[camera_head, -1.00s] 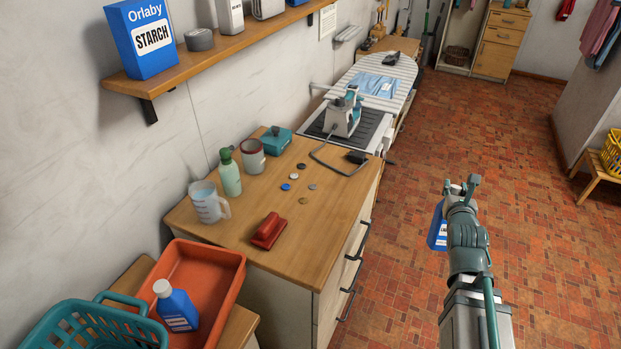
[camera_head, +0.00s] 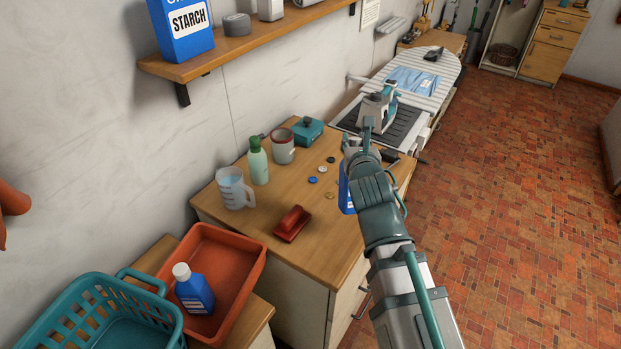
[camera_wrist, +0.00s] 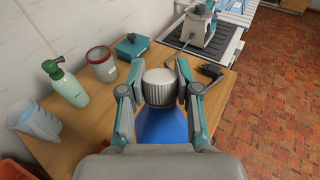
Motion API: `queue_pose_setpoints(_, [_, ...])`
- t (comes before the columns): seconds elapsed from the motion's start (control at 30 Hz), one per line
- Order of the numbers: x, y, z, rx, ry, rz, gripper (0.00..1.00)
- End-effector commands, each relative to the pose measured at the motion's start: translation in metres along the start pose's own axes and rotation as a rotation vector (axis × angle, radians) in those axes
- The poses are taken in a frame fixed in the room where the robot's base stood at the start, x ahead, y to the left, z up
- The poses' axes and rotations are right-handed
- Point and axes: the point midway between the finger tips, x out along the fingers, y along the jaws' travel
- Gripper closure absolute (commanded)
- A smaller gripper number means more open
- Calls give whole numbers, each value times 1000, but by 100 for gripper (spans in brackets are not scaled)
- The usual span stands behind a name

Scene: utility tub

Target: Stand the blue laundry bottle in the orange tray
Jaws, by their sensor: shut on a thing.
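My gripper (camera_head: 355,143) is shut on a blue bottle (camera_head: 346,192), mostly hidden behind my arm in the head view. In the wrist view, my gripper's fingers (camera_wrist: 160,90) clasp its ribbed whitish cap, and the blue body (camera_wrist: 162,126) hangs below. The bottle appears over the wooden counter's right part; its height above the top cannot be told. The orange tray (camera_head: 238,255) is at lower left, well away from my gripper. Another blue bottle (camera_head: 194,292) with a white cap and label stands in the tray. A corner of the tray shows in the wrist view (camera_wrist: 12,170).
A teal basket (camera_head: 105,315) adjoins the tray. An iron (camera_head: 378,106) stands behind.

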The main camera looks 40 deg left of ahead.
Motion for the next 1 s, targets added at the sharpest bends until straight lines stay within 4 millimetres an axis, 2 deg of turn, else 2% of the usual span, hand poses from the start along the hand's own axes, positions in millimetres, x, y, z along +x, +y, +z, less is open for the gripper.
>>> queue_pose_setpoints(0.03, [-4, 21, 8, -5, -4, 19, 100])
queue_pose_setpoints(0.2, [-18, 67, 21, -11, -3, 46, 100])
queue_pose_setpoints(0.4, [-32, 97, 31, -10, -3, 39, 100])
queue_pose_setpoints(0.6, [-39, 106, 35, -3, -2, 4, 100])
queue_pose_setpoints(0.7, [-34, 105, 35, 0, -1, -7, 100])
queue_pose_setpoints(0.87, [-9, 102, 31, 0, 2, -11, 100])
queue_pose_setpoints(1.0, [22, 99, 25, 0, 2, -11, 100])
